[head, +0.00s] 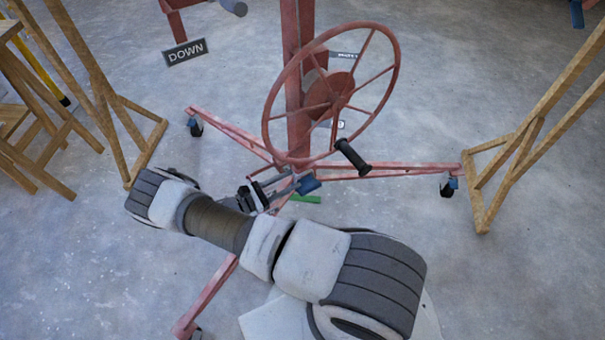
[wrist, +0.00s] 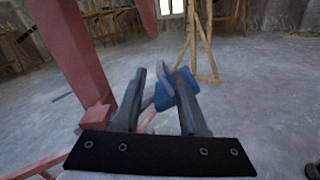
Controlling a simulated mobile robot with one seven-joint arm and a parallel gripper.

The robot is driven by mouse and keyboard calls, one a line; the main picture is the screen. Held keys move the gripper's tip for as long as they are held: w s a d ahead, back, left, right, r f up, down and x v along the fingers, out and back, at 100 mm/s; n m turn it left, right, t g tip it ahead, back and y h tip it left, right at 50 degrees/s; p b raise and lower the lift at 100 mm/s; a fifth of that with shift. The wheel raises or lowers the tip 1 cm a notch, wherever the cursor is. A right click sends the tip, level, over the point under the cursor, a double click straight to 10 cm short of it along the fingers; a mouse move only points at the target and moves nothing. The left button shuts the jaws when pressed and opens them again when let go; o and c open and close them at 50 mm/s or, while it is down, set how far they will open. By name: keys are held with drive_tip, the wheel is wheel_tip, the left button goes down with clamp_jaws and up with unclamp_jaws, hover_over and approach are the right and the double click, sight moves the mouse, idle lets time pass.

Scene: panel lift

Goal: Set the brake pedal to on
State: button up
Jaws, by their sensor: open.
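The brake pedal is most likely the blue block (head: 308,185) low at the foot of the red lift's mast, beside a green strip (head: 305,199) on the floor side. In the wrist view the blue pedal (wrist: 176,92) shows just beyond and between my two fingers, nearer the right one. My gripper (head: 287,184) is open and empty, close to the pedal's left side in the head view; its fingers also show in the wrist view (wrist: 164,76). I cannot tell whether a finger touches the pedal. The pedal's pivot is partly hidden by my fingers.
The lift's large red handwheel (head: 332,85) with a black handle (head: 352,156) hangs above my gripper. Red castered legs (head: 400,170) spread around it. A DOWN sign (head: 185,52) stands upper left. Wooden trestles (head: 140,150) flank the lift; open concrete floor lies between.

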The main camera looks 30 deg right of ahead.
sight(302, 174)
drive_tip(key=d, duration=0.5)
drive_tip(key=shift+w+d, duration=0.1)
drive_tip(key=shift+w, duration=0.1)
drive_tip(key=c, duration=0.7)
drive_tip(key=shift+w, duration=0.1)
clamp_jaws()
